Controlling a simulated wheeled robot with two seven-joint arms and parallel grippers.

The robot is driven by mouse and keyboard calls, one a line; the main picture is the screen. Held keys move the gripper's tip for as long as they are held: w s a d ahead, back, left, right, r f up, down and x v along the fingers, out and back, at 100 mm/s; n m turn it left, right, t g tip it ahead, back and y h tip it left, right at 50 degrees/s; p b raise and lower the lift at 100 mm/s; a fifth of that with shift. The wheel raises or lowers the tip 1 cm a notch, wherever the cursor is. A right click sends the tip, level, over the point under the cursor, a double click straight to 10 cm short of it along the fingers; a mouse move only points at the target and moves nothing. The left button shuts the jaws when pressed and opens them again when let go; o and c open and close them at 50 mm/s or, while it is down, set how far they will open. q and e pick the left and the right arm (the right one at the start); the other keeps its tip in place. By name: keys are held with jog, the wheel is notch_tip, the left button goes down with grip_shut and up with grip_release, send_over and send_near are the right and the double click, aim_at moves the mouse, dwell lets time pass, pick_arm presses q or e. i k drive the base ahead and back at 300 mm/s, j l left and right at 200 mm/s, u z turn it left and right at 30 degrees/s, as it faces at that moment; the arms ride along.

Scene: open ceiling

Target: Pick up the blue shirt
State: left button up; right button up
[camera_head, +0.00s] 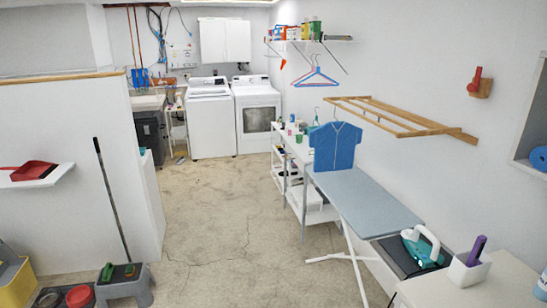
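The blue shirt (336,146) stands upright at the far end of the ironing board (362,201), on the right side of the room. A hanger hook shows above its collar. Its front faces me, and its lower edge meets the board or lies just behind it; I cannot tell which. Neither of my grippers is in view.
An iron (422,248) stands at the board's near end, beside a white counter (475,285) with a white holder (468,271). A wooden rack (400,117) juts from the right wall. A mop handle (112,195) leans at left. The middle floor (215,215) is clear.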

aim_at(334, 142)
jog(key=i+u, duration=0.35)
jog(key=i, duration=1.3)
